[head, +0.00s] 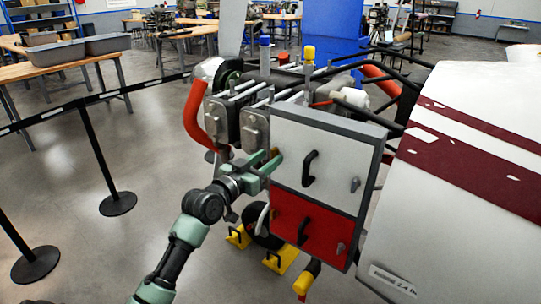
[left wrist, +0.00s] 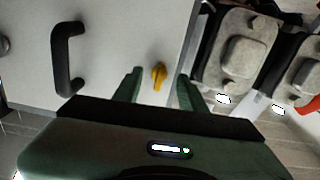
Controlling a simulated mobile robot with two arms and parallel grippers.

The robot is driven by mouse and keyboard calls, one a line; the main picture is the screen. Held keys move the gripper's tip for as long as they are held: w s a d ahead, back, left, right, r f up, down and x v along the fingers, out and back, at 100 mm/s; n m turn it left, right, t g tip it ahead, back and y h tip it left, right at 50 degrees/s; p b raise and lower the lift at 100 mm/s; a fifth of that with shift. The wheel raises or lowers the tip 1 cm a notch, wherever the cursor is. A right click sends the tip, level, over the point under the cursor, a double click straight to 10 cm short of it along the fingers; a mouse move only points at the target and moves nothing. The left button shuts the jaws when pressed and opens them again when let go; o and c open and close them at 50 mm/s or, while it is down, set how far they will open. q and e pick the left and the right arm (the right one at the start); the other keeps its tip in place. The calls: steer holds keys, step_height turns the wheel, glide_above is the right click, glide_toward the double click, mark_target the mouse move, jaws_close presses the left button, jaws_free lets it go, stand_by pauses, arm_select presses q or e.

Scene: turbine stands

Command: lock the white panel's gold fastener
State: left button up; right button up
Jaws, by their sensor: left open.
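The white panel (head: 325,150) stands upright on the turbine stand, with a black handle (head: 309,168) near its middle and a grey fastener (head: 355,185) on its right. In the left wrist view the gold fastener (left wrist: 158,76) is a small knob on the white panel (left wrist: 115,45), its long side running roughly up and down the picture. My left gripper (head: 271,162) is at the panel's left edge. In the left wrist view its open fingers stand on either side of the gold fastener, with gaps showing. The head view mostly hides that fastener behind the fingers. My right gripper is not in view.
A red panel (head: 300,222) with its own handle and grey fastener lies below. Grey metal boxes (head: 256,128) and a red hose (head: 195,115) are close to the left gripper. A large white and maroon cowling (head: 450,180) is at the right. Open floor lies left.

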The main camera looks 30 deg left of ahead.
mark_target(272, 156)
arm_select(q)
steer(key=s, duration=0.4)
steer(key=shift+a, duration=0.15)
steer(key=shift+w, duration=0.1)
stand_by(0.3)
step_height(272, 156, down, 13)
steer(key=a+n+g+y, duration=0.1)
steer(key=g, duration=0.1)
steer(key=s+d+f+g, duration=0.15)
steer(key=s+f, duration=0.35)
steer(key=f, duration=0.7)
steer(key=s+d+f+g+b, duration=0.1)
steer(key=s+f+g, duration=0.25)
steer(key=f, duration=0.85)
steer(key=s+d+f+g, duration=0.15)
steer(key=s+f, duration=0.35)
steer(key=f, duration=0.7)
steer(key=s+d+f+m+g, duration=0.1)
steer(key=s+d+f+g, duration=0.1)
steer(key=s+f, duration=0.5)
steer(key=s+d+f+m+g+b, duration=0.1)
steer(key=s+d+f+g, duration=0.2)
steer(key=s, duration=1.5)
steer(key=s+d+f+m+g, duration=0.1)
steer(key=s+d+f+g, duration=0.2)
steer(key=s+f, duration=0.9)
steer(key=d, duration=0.3)
steer(key=shift+s+d+b, duration=0.15)
steer(key=shift+s+b, duration=0.1)
steer(key=shift+b, duration=0.05)
